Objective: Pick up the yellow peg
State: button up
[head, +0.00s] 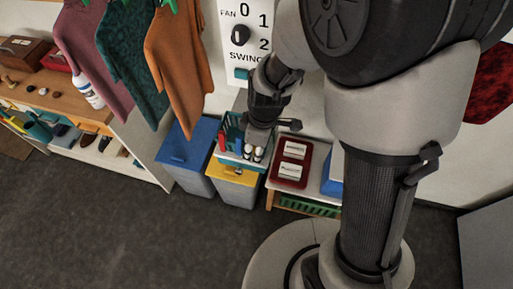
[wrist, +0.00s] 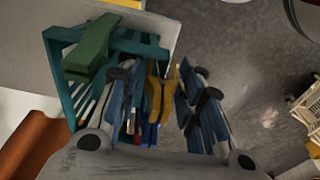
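The yellow peg (wrist: 161,92) shows in the wrist view between the two fingers of my gripper (wrist: 158,78). The fingers are spread, and gaps show on both sides of the peg. A teal basket (wrist: 58,36) holds several coloured pegs below and left of the fingers. A green peg (wrist: 90,48) lies over its rim. I cannot tell whether the yellow peg rests on the rim or on other pegs. In the head view my gripper (head: 258,142) points down at the teal basket (head: 228,150), hiding much of it; I cannot pick out the yellow peg there.
A bin with a yellow lid (head: 232,173) and a blue bin (head: 188,150) stand by the wall. Right of the gripper is a red tray (head: 290,160) on a low stand. Clothes (head: 178,65) hang to the left. The grey floor (head: 120,225) in front is clear.

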jog(key=shift+c, duration=0.5)
jog(key=c, duration=0.5)
jog(key=shift+r, duration=0.1)
notch_tip(320, 180, up, 20)
jog(key=p, duration=0.4)
